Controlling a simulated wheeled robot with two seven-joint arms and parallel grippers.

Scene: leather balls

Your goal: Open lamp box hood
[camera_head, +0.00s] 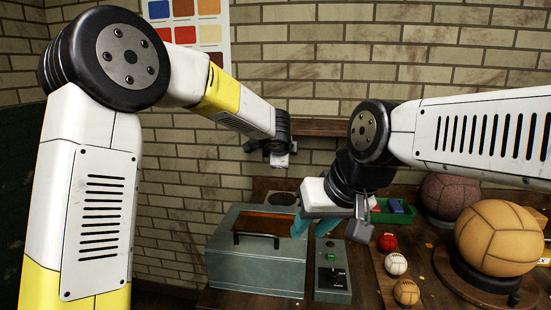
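The lamp box (255,270) is a grey-green metal box on the bench, left of centre. Its hood looks down, with a dark handle (256,237) on the front and a brown panel on top.
A control box (332,284) with a green button stands right of the lamp box. Red (387,242), white (396,264) and tan (406,292) small balls lie further right. A large tan ball (498,238) sits on a stand. A green tray (394,214) and a shelf (318,127) are behind.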

